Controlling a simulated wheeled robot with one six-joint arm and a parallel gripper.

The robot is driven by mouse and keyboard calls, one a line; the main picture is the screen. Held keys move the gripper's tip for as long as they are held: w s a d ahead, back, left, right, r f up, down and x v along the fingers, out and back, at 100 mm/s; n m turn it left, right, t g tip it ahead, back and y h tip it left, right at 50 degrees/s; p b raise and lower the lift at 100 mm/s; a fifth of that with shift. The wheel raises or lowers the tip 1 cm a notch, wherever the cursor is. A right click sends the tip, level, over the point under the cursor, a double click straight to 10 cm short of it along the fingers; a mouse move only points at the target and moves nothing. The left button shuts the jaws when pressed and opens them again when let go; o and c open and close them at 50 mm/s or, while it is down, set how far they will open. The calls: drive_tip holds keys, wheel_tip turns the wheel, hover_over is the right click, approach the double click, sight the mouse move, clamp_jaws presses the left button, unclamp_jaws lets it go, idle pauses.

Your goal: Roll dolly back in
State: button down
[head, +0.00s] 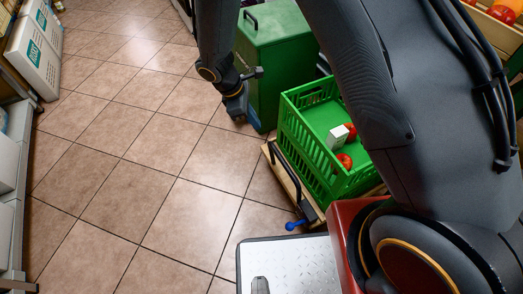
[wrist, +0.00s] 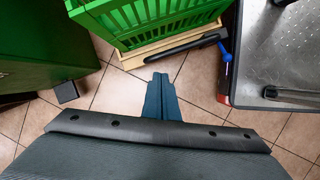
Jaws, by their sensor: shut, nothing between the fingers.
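The dolly (head: 271,157) is a low wooden platform with a black bar handle (head: 288,176) along its near side. It stands on the tiles beside a green cabinet and carries a green slatted crate (head: 318,172). Red round fruits and a small white box lie in the crate. In the wrist view the dolly's wooden edge (wrist: 135,61) and black handle (wrist: 185,47) show beyond the fingers. My gripper (head: 237,108) is shut and empty, to the left of the crate and apart from the handle. Its closed fingers show in the wrist view (wrist: 160,80). The dolly's far side is hidden by my arm.
The green cabinet (head: 276,55) stands behind the crate, close to my gripper. A blue-knobbed lever (head: 294,225) juts out near the dolly's front corner. White boxes (head: 35,45) and shelving line the left side. The tiled floor (head: 150,150) between is clear.

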drive_tip(key=w+a+f+n+b, duration=0.25)
drive_tip(key=a+f+n, duration=0.2)
drive_tip(key=f, duration=0.65)
drive_tip(key=w+d+f+b, duration=0.1)
drive_tip(key=d+f+b, duration=0.2)
drive_tip(key=d+f, duration=0.4)
drive_tip(key=shift+w+f+t+h, duration=0.15)
drive_tip(key=shift+f+t+h, duration=0.2)
drive_tip(key=shift+f, duration=0.4)
drive_tip(key=shift+d+m, duration=0.15)
drive_tip(key=shift+m, duration=0.1)
